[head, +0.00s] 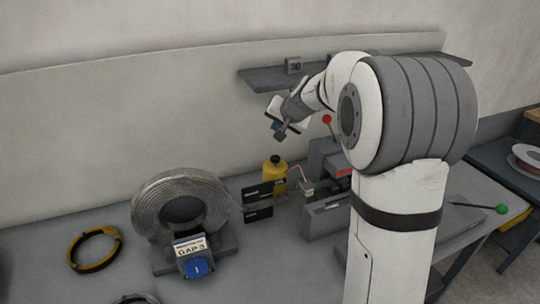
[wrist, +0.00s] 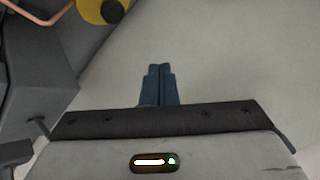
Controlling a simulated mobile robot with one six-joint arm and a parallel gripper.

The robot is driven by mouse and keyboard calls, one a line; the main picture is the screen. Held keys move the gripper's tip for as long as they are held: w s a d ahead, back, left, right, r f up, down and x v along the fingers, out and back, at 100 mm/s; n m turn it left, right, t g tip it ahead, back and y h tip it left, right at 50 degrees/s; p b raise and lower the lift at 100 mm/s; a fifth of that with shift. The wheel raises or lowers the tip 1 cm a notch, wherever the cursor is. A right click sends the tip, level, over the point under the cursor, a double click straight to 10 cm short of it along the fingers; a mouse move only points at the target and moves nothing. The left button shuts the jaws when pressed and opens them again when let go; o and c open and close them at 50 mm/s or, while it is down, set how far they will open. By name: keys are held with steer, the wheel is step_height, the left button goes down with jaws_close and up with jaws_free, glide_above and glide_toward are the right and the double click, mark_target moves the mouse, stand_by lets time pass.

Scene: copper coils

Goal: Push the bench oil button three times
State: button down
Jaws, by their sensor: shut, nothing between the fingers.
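The bench oil is a yellow container (head: 274,178) with a dark cap or button (head: 275,160) on top, standing at the back of the bench near the wall. In the wrist view part of a yellow round shape (wrist: 92,10) with a dark knob (wrist: 113,11) shows at the top left, cut off by the edge. My gripper (head: 281,132) is in the air above the yellow container, apart from it. In the wrist view its blue fingers (wrist: 160,68) are together with nothing between them.
A grey machine (head: 328,212) with a copper tube is to the right. A shelf (head: 262,79) hangs on the wall behind.

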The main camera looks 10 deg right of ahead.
steer(key=shift+w+d, duration=0.15)
steer(key=shift+w, duration=0.25)
steer(key=shift+f, duration=0.15)
steer(key=b, duration=0.7)
glide_above(277, 159)
step_height(277, 159, down, 8)
steer(key=shift+s+r, duration=0.1)
steer(key=shift+s, duration=0.05)
steer(key=shift+f+b, duration=0.3)
steer(key=shift+f, duration=0.15)
stand_by(1.1)
steer(key=shift+f+b, duration=0.35)
steer(key=shift+b, duration=0.15)
